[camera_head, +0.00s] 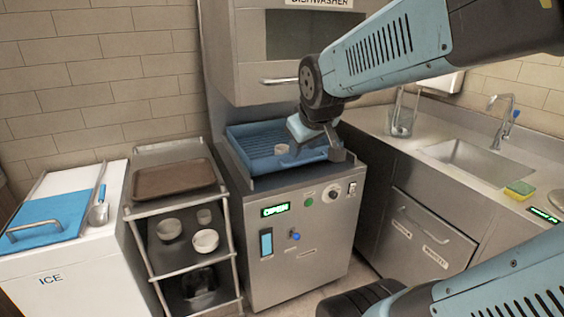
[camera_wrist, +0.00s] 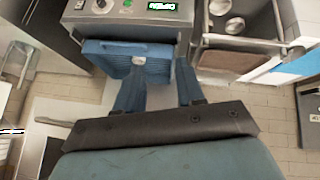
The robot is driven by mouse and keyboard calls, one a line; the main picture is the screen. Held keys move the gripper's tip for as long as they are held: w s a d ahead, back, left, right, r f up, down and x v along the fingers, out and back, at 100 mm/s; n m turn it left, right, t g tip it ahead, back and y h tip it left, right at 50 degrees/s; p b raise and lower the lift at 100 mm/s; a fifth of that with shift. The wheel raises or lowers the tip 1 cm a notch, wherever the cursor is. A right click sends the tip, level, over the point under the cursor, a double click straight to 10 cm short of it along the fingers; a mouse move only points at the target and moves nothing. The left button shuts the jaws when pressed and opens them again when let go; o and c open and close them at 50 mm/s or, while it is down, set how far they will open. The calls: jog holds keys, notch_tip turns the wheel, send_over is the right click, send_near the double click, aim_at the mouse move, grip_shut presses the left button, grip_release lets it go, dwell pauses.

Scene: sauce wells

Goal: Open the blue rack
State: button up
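The blue rack (camera_head: 250,140) sits on top of the steel dishwasher base, under the raised hood. It has ribbed slats, and a small white cup (camera_head: 282,149) stands in it. In the wrist view the blue rack (camera_wrist: 104,46) is in the upper left, with the cup (camera_wrist: 139,60) at its edge. My gripper (camera_head: 326,140) is over the right front part of the rack in the head view. Its two blue fingers (camera_wrist: 160,68) are spread apart in the wrist view, with nothing seen between them. Whether they touch the rack is unclear.
The dishwasher front (camera_head: 300,235) has an OPEN display and buttons. A cart (camera_head: 150,218) with a brown tray (camera_head: 173,178) and several bowls stands left. Beyond it is an ice chest (camera_head: 90,255) with a blue lid (camera_head: 52,220). A sink counter (camera_head: 400,135) is right.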

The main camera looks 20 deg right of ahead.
aim_at(301, 163)
jog(key=w+d+f+n+t, duration=0.1)
jog(key=w+d+f+n, duration=0.25)
jog(key=w, duration=0.25)
jog(key=w+d+f+n+t+h, duration=0.1)
jog(key=w+d+f+n+t, duration=0.1)
jog(key=w+d+f, duration=0.3)
jog(key=w+d+f+n+t, duration=0.1)
jog(key=w+d+n, duration=0.15)
jog(key=w, duration=0.45)
jog(key=w+d+f+n+t+y, duration=0.1)
jog(key=w+d+f+n+t, duration=0.1)
jog(key=d+f+n, duration=0.35)
jog(key=w+d+f+n+t+y, duration=0.2)
jog(key=w+f+n, duration=0.1)
jog(key=f, duration=0.6)
jog(key=shift+m, duration=0.25)
jog(key=x, duration=1.3)
jog(key=shift+w+a+r, duration=0.1)
jog(key=shift+w+r, duration=0.1)
jog(key=shift+r, duration=0.15)
jog(key=shift+c, duration=0.4)
grip_shut()
